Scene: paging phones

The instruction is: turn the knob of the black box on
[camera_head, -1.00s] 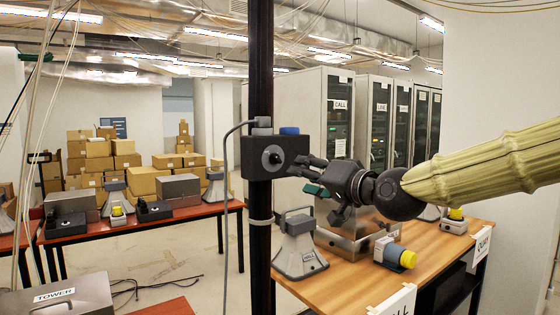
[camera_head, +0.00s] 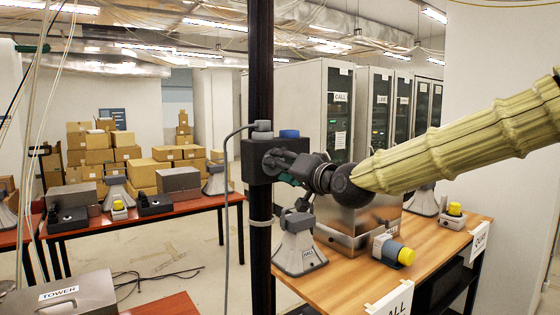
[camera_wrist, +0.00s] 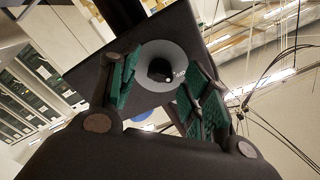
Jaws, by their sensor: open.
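The black box (camera_head: 250,165) is fixed to a dark vertical post, with a grey cable fitting and a blue cap on top. In the wrist view its front face (camera_wrist: 112,62) carries a round grey dial plate with a black knob (camera_wrist: 160,69) at its centre. My gripper (camera_head: 274,168) is right in front of this face and hides the knob in the head view. In the wrist view my gripper (camera_wrist: 160,88) is open, with one green-padded finger on each side of the knob. I cannot tell whether the fingers touch it.
A wooden table (camera_head: 352,280) below my arm holds a grey horn speaker (camera_head: 299,246), a metal case (camera_head: 345,225) and a yellow-capped device (camera_head: 393,250). A grey cable (camera_head: 226,200) hangs left of the post. Tall server cabinets (camera_head: 305,100) stand behind.

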